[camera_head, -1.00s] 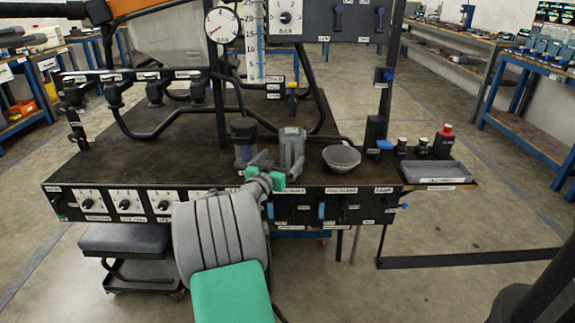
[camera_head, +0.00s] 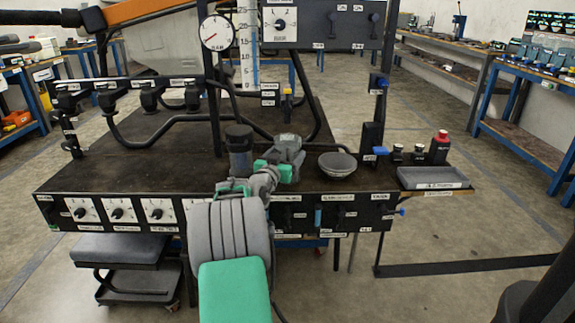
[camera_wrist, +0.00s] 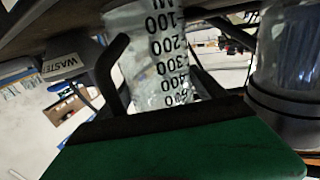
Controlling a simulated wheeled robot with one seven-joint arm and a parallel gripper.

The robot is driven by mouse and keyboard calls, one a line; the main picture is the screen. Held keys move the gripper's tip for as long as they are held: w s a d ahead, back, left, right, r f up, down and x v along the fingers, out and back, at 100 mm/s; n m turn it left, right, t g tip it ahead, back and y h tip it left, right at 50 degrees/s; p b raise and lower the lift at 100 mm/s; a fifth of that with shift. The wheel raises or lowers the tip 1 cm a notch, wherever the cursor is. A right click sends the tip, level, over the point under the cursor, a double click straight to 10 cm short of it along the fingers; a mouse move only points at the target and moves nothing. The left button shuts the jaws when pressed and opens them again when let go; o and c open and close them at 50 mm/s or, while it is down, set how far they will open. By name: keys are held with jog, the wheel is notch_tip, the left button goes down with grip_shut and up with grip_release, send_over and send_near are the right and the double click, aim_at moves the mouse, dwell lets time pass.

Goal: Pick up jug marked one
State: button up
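A clear, greyish measuring jug (camera_head: 291,140) stands near the front edge of the dark bench, right of a dark cylindrical container (camera_head: 239,150). In the wrist view the jug (camera_wrist: 158,62) fills the middle and shows a black scale from 100 to 500. No mark "one" is legible. My gripper (camera_head: 274,170), grey with green parts, is at the front of the jug and hides its lower part. In the wrist view my gripper (camera_wrist: 165,35) has dark fingers spread on either side of the jug. Contact with it cannot be made out.
A grey bowl (camera_head: 338,165) stands close right of the jug; its label reads WASTE in the wrist view (camera_wrist: 70,58). A side shelf holds a grey tray (camera_head: 430,178) and a red-capped bottle (camera_head: 440,147). Pipes (camera_head: 150,138) cross the bench behind. The bench's left front is clear.

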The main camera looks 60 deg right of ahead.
jog(key=c, duration=0.9)
jog(key=shift+c, duration=0.5)
jog(key=shift+r, duration=0.15)
